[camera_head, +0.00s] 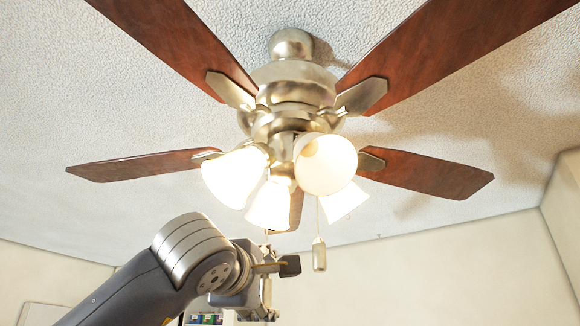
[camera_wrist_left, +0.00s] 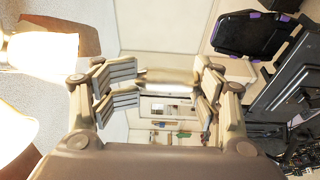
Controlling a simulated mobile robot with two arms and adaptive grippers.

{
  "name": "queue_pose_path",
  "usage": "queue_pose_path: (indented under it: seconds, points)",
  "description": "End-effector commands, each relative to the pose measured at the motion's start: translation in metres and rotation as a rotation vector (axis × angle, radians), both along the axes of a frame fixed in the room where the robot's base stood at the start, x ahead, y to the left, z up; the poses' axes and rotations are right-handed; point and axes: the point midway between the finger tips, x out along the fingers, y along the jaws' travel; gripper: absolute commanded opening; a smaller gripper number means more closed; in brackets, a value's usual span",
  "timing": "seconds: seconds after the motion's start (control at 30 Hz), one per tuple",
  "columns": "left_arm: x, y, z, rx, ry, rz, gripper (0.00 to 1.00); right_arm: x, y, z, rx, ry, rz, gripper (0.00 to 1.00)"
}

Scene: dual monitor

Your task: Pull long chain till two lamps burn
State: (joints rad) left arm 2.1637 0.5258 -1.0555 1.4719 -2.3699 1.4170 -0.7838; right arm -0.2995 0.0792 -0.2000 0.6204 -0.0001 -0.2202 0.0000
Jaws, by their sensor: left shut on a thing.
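A ceiling fan (camera_head: 293,85) carries several glass lamp shades: one at left (camera_head: 235,177), one in the middle (camera_head: 270,205), one in front (camera_head: 326,165) and one at right (camera_head: 342,202). They look bright; I cannot tell for sure which bulbs burn. My left gripper (camera_head: 268,290) is below the shades. In the left wrist view its fingers (camera_wrist_left: 160,92) are shut on a metallic pull (camera_wrist_left: 168,82). A thin chain (camera_head: 267,236) runs down towards this gripper. A second chain ends in a free-hanging metal pull (camera_head: 319,255), right of the gripper. My right gripper is not in view.
Brown fan blades (camera_head: 425,172) spread around the motor under the white ceiling. In the left wrist view, a black and purple chair (camera_wrist_left: 252,35) and a dark desk (camera_wrist_left: 290,75) are at right. Air below the fan at right is clear.

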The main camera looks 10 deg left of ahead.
Motion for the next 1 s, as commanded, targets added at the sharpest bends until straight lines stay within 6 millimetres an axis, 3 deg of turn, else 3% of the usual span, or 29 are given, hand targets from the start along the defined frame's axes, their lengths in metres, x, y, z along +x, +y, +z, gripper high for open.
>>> queue_pose_path:
  seconds: [0.37, 1.0]
  points:
    - [-0.004, 0.0, -0.001, 0.0, -0.001, -0.001, 0.5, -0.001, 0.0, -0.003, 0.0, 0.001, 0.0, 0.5]
    - [-0.069, 0.0, 0.0, -0.001, -0.004, -0.001, 0.5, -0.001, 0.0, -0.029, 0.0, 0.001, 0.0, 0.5]
